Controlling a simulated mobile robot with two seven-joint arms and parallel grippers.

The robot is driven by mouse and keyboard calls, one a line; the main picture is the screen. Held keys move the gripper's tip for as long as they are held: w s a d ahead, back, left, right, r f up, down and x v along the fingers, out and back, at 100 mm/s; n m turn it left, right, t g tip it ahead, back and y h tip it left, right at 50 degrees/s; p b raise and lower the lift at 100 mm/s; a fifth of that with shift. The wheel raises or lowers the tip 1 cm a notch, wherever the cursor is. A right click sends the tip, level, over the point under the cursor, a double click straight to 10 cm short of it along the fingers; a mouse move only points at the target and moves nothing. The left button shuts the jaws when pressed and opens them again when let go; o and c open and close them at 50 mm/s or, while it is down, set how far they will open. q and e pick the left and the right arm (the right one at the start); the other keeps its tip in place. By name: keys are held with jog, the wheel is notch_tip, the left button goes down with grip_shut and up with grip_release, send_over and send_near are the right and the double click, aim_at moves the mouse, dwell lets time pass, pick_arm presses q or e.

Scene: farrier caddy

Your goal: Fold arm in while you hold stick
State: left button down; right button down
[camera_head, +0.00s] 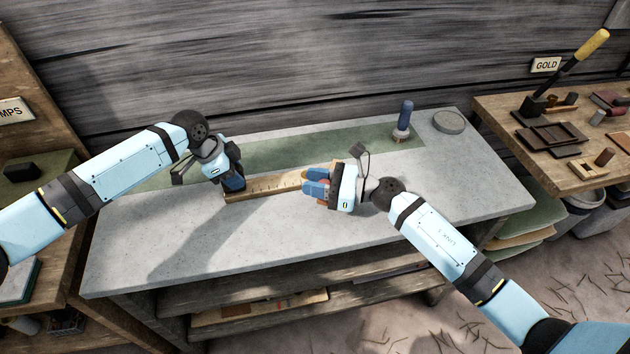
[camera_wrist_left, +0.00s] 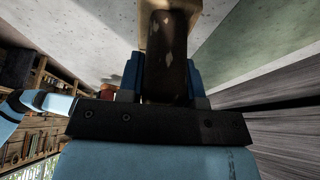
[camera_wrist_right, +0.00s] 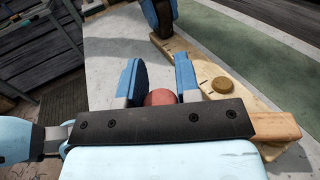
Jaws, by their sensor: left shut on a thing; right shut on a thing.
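The stick (camera_head: 275,184) is a flat, pale wooden bar with markings, lying low along the grey worktop between my grippers. My left gripper (camera_head: 233,184) is shut on its left end, a dark worn grip (camera_wrist_left: 167,60). A round brass-coloured disc (camera_wrist_right: 222,85) sits on the stick near its right end. My right gripper (camera_head: 316,186) is shut around a reddish rounded piece (camera_wrist_right: 160,98), which looks like the end of the arm. The rest of the arm is mostly hidden by the gripper. A pale wooden end (camera_wrist_right: 277,128) pokes out beside my right gripper's palm.
A green mat (camera_head: 290,148) runs along the back of the worktop (camera_head: 190,240). A blue-handled tool (camera_head: 404,118) stands there, near a round grey dish (camera_head: 449,121). The worktop's front is clear. A wooden bench (camera_head: 555,178) with small items is at the right.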

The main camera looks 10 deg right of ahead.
jog(key=c, duration=0.8)
grip_release()
jog(key=shift+d, duration=0.1)
jog(key=shift+d, duration=0.1)
jog(key=v, duration=1.2)
jog(key=shift+s+r, duration=0.1)
